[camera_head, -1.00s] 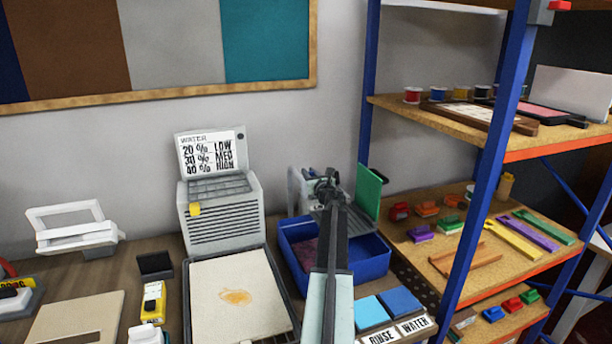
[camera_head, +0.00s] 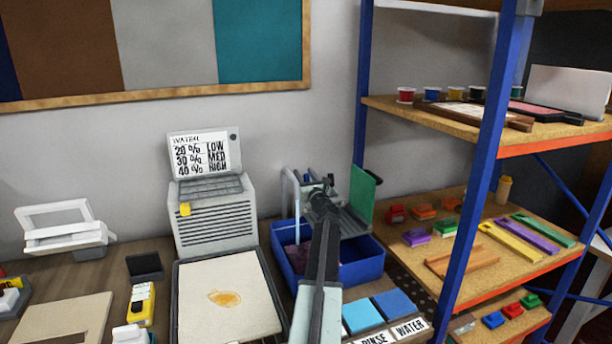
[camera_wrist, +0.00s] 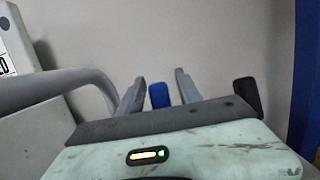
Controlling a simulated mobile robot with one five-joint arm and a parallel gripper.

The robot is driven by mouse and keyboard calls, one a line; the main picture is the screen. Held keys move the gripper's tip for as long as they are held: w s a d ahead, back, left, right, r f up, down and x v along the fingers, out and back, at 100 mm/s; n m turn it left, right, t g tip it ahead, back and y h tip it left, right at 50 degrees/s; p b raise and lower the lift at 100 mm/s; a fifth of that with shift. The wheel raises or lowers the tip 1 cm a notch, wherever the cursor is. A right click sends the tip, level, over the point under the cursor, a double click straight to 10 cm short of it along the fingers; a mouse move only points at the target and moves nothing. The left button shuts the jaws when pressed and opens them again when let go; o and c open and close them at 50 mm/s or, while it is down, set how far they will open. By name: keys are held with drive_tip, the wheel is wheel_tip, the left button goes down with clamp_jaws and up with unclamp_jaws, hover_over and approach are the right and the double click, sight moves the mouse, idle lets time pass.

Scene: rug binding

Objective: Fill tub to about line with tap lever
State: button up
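The blue tub (camera_head: 362,272) stands at the back of the bench, partly hidden behind my arm. A dark reddish patch shows inside it; no water level or fill line can be made out. The grey tap pipe (camera_head: 289,195) rises at the tub's back left, and a grey pipe (camera_wrist: 55,88) curves in at the left of the wrist view. My gripper (camera_head: 322,184) is at the tap, above the tub. In the wrist view my gripper (camera_wrist: 160,90) has its fingers apart, with a blue piece (camera_wrist: 159,96), apparently the tap lever, between them and narrow gaps beside it.
A green panel (camera_head: 363,196) stands close right of my gripper. A blue-post shelf (camera_head: 480,175) is further right. A grey unit with a WATER chart (camera_head: 204,155) stands left, behind a tray (camera_head: 225,300) with a stained cream piece. RINSE and WATER blocks (camera_head: 396,303) sit in front.

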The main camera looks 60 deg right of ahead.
sight(308, 179)
drive_tip(key=b+v, duration=0.1)
drive_tip(key=v, duration=0.6)
drive_tip(key=shift+b, duration=0.4)
drive_tip(key=shift+s+a+f, duration=0.1)
drive_tip(key=shift+s+a, duration=0.15)
drive_tip(key=shift+a, duration=0.1)
